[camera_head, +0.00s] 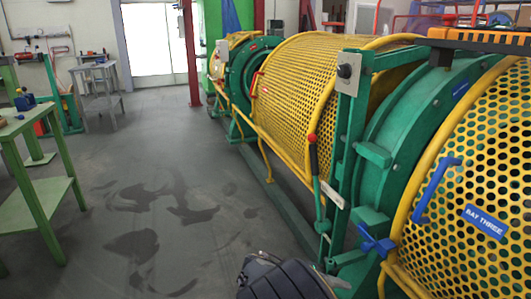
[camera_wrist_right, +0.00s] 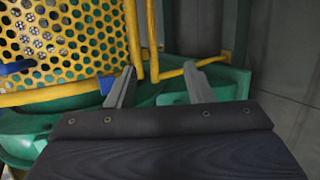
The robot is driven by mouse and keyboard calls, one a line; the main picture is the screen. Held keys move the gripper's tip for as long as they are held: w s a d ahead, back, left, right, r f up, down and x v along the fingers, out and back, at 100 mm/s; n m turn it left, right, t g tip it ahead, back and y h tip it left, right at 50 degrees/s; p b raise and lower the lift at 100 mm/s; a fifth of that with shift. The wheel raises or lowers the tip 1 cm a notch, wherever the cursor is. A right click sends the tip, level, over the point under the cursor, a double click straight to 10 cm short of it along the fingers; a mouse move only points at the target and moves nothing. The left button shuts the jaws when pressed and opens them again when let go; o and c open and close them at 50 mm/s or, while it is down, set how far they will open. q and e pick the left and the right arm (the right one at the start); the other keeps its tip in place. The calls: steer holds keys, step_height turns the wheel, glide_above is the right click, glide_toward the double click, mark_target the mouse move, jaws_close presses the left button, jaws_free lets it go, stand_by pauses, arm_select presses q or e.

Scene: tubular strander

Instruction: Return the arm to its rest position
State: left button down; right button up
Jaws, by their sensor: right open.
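My right gripper (camera_wrist_right: 160,84) shows in the right wrist view with its two grey fingers spread apart and nothing between them. Past the fingertips are a yellow rail (camera_wrist_right: 172,73) and the green machine frame (camera_wrist_right: 226,78); I cannot tell whether the fingers touch them. In the head view, a dark rounded part of my own arm shows at the bottom, beside the machine's foot. The right gripper itself is not clear there. My left gripper is in neither view.
The strander with yellow perforated guards (camera_head: 298,85) and green frames (camera_head: 400,150) fills the right side. A blue handle (camera_head: 434,190) and blue knob (camera_head: 376,242) stick out. A green table (camera_head: 45,203) stands left. Grey floor (camera_head: 165,190) between is clear.

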steer(key=s+d+m+g+y, duration=0.1)
steer(key=s+d+g+y, duration=0.2)
steer(key=s+d+y, duration=0.25)
steer(key=s+r+m+t+y, duration=0.1)
steer(key=s+r+t+y, duration=0.25)
steer(key=s, duration=0.25)
steer(key=s+a+r+m+t+y, duration=0.1)
steer(key=s+r+t+y, duration=0.1)
steer(key=s+y, duration=0.3)
steer(key=s+r+m+t+y, duration=0.1)
steer(key=s+r+t+y, duration=0.1)
steer(key=s, duration=0.5)
step_height(320, 180, up, 29)
steer(key=p, duration=2.9)
steer(key=shift+w, duration=0.25)
steer(key=shift+a, duration=0.1)
